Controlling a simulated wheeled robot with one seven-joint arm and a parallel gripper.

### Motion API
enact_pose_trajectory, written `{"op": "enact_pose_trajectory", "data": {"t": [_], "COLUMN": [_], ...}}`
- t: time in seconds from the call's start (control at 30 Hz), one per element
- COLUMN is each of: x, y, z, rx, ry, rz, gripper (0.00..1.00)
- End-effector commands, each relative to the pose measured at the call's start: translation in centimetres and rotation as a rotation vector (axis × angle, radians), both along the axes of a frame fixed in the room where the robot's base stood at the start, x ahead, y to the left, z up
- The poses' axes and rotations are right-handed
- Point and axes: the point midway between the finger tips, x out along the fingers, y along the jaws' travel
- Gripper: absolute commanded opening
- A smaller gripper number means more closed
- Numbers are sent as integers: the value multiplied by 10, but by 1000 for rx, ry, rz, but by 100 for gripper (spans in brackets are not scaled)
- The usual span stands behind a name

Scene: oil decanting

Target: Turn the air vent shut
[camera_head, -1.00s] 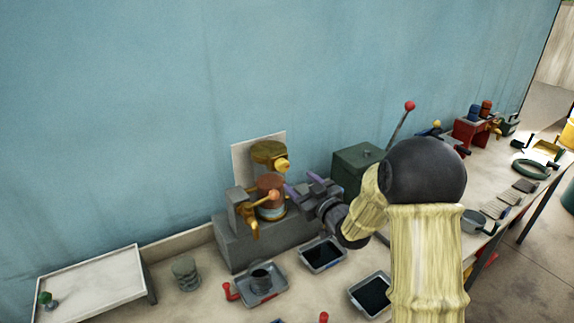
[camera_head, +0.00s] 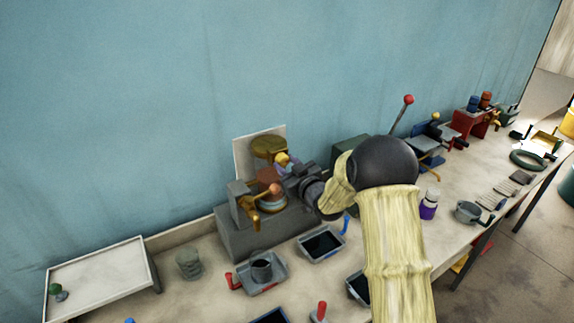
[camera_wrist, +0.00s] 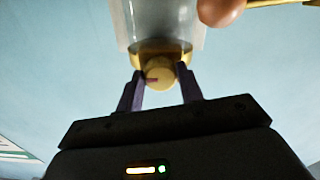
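The air vent looks to be the small yellow round knob (camera_wrist: 160,73) with a pink mark, on the gold collar of a clear vessel in the wrist view. In the head view the yellow knob (camera_head: 283,159) is on the gold-topped apparatus, partly behind my gripper. My gripper (camera_wrist: 161,80) has its two purple fingers on either side of the knob, with little space between finger and knob. They look open around it; contact is not clear. In the head view my gripper (camera_head: 289,168) is at the apparatus, its tips partly hidden.
The apparatus stands on a grey block (camera_head: 245,240) by the blue wall. An orange-ended lever (camera_head: 272,189) sits close below my gripper. A lever with a red ball (camera_head: 407,100) rises to the right.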

Motion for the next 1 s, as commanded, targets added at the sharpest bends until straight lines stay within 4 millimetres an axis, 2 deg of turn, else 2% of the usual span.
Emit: {"op": "enact_pose_trajectory", "data": {"t": [0.03,0.1,0.57,1.0], "x": [0,0,0,0], "y": [0,0,0,0], "z": [0,0,-2,-6], "rx": [0,0,-41,-234], "ry": [0,0,-32,-166], "rz": [0,0,1,-1], "gripper": [26,14,15,15]}}
